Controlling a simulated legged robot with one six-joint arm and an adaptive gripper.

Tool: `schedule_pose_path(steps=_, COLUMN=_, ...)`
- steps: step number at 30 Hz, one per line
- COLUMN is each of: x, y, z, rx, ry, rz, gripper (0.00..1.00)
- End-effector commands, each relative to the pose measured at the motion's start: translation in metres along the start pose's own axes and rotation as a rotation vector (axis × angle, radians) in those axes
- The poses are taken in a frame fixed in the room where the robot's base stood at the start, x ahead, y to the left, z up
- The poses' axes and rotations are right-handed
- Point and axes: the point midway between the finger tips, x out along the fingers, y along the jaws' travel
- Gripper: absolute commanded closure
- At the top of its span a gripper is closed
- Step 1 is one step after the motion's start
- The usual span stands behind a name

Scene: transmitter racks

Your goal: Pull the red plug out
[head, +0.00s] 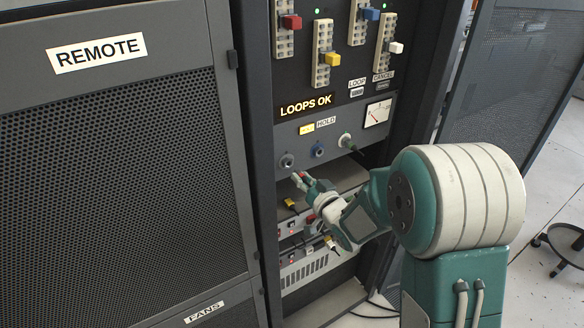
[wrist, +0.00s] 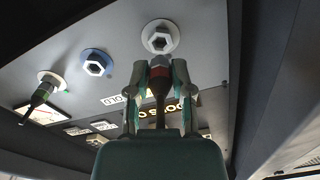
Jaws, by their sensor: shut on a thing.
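The red plug (wrist: 160,88) is dark with a red band, and my gripper (wrist: 156,82) is shut on it. In the head view my gripper (head: 306,184) is just below and in front of the left grey socket (head: 286,160), with a bit of red between its fingers. In the wrist view the socket's open hole (wrist: 160,37) shows beyond the plug. The plug looks apart from the socket. The fingers hide part of the plug.
A blue socket (head: 317,150) is empty beside the grey one. A green plug (head: 350,145) sits in the right socket. Sliders with coloured knobs (head: 332,59) are above, rack units with cables (head: 300,225) below. The REMOTE cabinet door (head: 120,150) stands at the left.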

Motion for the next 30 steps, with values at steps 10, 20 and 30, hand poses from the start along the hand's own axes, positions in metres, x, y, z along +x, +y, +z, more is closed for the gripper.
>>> schedule_pose_path(steps=10, x=-0.012, y=0.000, z=0.000, rx=0.000, ry=-0.001, rz=0.000, gripper=1.00)
schedule_pose_path(steps=20, x=-0.018, y=0.000, z=0.000, rx=0.000, ry=0.000, rz=-0.001, gripper=1.00)
schedule_pose_path(steps=30, x=-0.018, y=0.000, z=0.000, rx=0.000, ry=0.000, rz=0.000, gripper=1.00)
